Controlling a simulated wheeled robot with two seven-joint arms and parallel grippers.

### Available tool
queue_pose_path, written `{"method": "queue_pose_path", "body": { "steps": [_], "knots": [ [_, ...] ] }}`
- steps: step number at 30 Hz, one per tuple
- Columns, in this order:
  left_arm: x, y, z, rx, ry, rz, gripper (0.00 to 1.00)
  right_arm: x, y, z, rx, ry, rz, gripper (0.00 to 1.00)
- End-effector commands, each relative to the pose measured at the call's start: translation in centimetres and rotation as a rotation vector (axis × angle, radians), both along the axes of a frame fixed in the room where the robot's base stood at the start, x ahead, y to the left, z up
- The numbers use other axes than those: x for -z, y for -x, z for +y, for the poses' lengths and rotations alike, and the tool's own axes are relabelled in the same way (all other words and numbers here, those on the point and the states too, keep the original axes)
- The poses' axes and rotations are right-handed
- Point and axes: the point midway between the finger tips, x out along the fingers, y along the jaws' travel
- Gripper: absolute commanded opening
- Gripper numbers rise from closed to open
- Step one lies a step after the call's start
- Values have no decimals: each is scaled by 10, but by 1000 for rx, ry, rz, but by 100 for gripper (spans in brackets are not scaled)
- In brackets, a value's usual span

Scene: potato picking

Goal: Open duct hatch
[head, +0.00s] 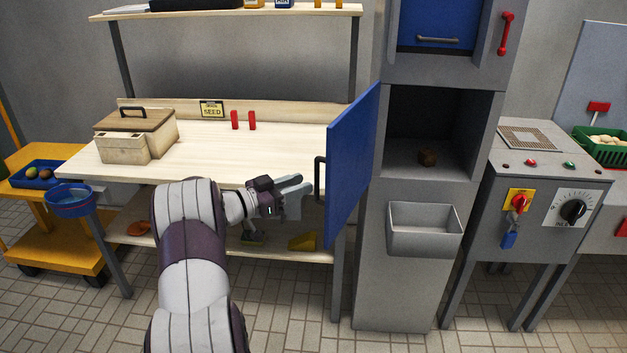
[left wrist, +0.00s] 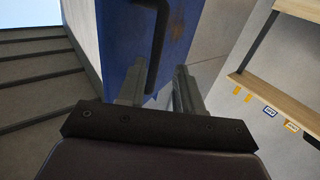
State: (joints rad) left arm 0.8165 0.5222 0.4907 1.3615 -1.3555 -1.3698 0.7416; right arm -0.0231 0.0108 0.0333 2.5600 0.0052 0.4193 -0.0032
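The duct (head: 400,260) is a tall grey cabinet right of the workbench. Its blue hatch (head: 350,160) is swung wide open to the left, and the dark compartment (head: 430,115) behind it is exposed. In the left wrist view the handle (left wrist: 158,45) shows beyond the fingers (left wrist: 160,92), against the blue hatch (left wrist: 122,40). My right gripper is out of view.
A wooden workbench (head: 270,155) with a lidded box (head: 125,145) stands left. A grey bin (head: 425,232) projects from the duct below the opening. A blue panel (head: 438,20) is above it. A control console (head: 545,175) stands right. Tiled floor (head: 290,310) is clear in front.

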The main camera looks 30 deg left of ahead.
Motion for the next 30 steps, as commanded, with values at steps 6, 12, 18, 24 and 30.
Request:
{"method": "queue_pose_path", "body": {
  "steps": [6, 12, 18, 24, 30],
  "knots": [
    [0, 46, 24, -2, 0, -1, 35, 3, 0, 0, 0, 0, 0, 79],
    [0, 61, 31, 2, 0, -1, 35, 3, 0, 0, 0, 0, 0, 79],
    [0, 62, 31, 3, -1, 0, 35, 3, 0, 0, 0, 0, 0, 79],
    [0, 61, 31, 2, -1, 0, 35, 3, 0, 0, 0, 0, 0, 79],
    [13, 54, 48, -88, -91, 26, 35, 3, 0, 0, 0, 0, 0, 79]
  ]
}}
